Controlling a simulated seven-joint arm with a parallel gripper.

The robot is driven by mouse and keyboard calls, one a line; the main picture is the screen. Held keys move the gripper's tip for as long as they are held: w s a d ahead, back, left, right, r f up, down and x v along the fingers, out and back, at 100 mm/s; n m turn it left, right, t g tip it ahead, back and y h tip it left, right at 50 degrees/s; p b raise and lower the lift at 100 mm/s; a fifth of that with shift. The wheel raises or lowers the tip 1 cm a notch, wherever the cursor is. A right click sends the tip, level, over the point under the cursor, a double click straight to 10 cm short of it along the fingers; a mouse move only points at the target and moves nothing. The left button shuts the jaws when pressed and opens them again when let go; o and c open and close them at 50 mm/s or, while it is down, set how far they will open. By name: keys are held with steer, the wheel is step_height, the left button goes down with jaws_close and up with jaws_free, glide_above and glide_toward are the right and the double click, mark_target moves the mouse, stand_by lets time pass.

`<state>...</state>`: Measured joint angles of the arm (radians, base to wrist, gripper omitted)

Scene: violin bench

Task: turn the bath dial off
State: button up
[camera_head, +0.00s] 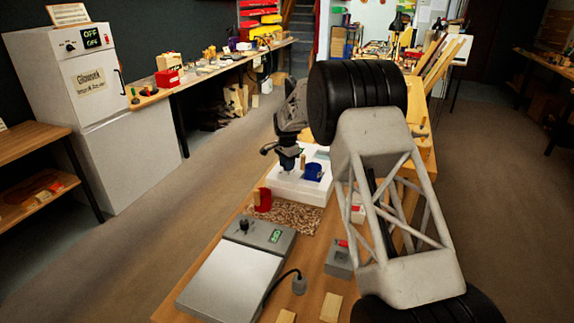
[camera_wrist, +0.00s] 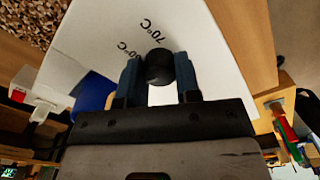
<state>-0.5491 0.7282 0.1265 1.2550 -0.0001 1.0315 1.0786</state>
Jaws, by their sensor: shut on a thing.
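The bath is a white box (camera_head: 292,186) in the middle of the bench in the head view, and its white top (camera_wrist: 200,50) fills much of the wrist view. Its dial is a round black knob (camera_wrist: 159,67), with printed marks "70°C" and another temperature ending in "0°C" beside it. My gripper (camera_wrist: 159,75) has its two blue-grey fingers on either side of the knob and is shut on it. My gripper also shows in the head view (camera_head: 288,165), pointing down over the bath. The knob is hidden in the head view. I cannot tell which setting it points to.
A blue cup (camera_head: 313,172) stands at the bath, close to my gripper. A red block (camera_head: 264,200) and a speckled brown mat (camera_head: 298,216) lie in front. A grey hotplate-like device (camera_head: 232,280) with a display and cable sits nearer. My arm covers the bench's right side.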

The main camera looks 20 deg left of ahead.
steer(key=n, duration=0.3)
steer(key=shift+n, duration=0.3)
steer(key=n, duration=0.3)
steer(key=shift+n, duration=0.3)
steer(key=n, duration=1.2)
steer(key=shift+n, duration=0.4)
steer(key=n, duration=0.7)
steer(key=o, duration=0.9)
steer(key=shift+r, duration=0.1)
